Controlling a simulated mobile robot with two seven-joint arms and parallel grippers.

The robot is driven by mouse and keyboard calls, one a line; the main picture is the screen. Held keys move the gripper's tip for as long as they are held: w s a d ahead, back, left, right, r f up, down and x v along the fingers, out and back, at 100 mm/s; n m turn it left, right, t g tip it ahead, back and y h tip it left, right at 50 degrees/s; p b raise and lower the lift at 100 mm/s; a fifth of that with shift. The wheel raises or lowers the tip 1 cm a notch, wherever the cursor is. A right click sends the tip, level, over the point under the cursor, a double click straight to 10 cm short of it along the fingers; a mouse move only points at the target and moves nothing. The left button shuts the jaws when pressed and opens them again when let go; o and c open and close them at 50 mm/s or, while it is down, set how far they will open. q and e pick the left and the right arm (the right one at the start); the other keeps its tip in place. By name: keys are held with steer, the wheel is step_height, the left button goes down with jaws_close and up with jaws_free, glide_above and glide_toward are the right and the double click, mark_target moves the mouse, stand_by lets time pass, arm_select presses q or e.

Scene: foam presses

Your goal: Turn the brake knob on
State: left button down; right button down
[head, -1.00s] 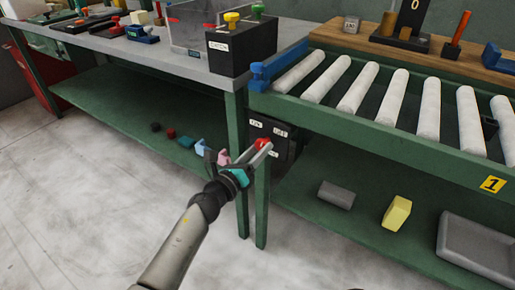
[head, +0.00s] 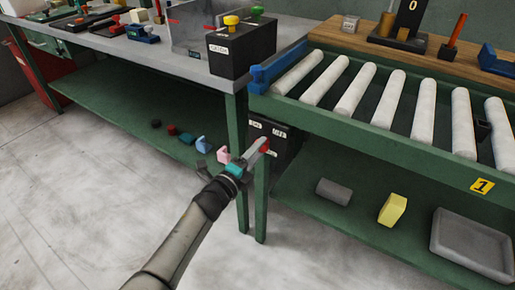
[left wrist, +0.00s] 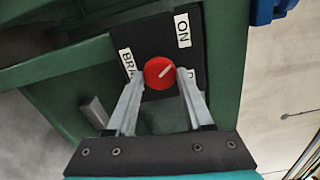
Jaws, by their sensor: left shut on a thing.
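The brake knob (left wrist: 158,72) is round and red with a white pointer line. It sits on a dark panel (left wrist: 158,38) with a white ON label (left wrist: 182,30), a partly hidden BRAKE label (left wrist: 127,62) and another label mostly covered by a finger. The pointer slants to the upper right in the left wrist view, between the ON label and the covered one. My left gripper (left wrist: 160,75) is shut on the knob, a finger on either side. In the head view the knob (head: 265,149) shows red at its fingertips. My right gripper is not in view.
A green table leg (head: 262,205) stands close to my left gripper. The roller conveyor (head: 385,95) is above right. The lower shelf holds a yellow block (head: 392,209), a grey cylinder (head: 333,191) and a grey tray (head: 440,245). A black box (head: 240,48) sits on the bench.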

arm_select(q)
steer(key=shift+n, duration=0.8)
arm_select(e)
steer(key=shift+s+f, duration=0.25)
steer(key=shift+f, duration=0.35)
arm_select(q)
steer(key=shift+c, duration=1.4)
jaws_free()
steer(key=p+v, duration=0.5)
steer(key=v, duration=1)
steer(key=shift+s, duration=0.15)
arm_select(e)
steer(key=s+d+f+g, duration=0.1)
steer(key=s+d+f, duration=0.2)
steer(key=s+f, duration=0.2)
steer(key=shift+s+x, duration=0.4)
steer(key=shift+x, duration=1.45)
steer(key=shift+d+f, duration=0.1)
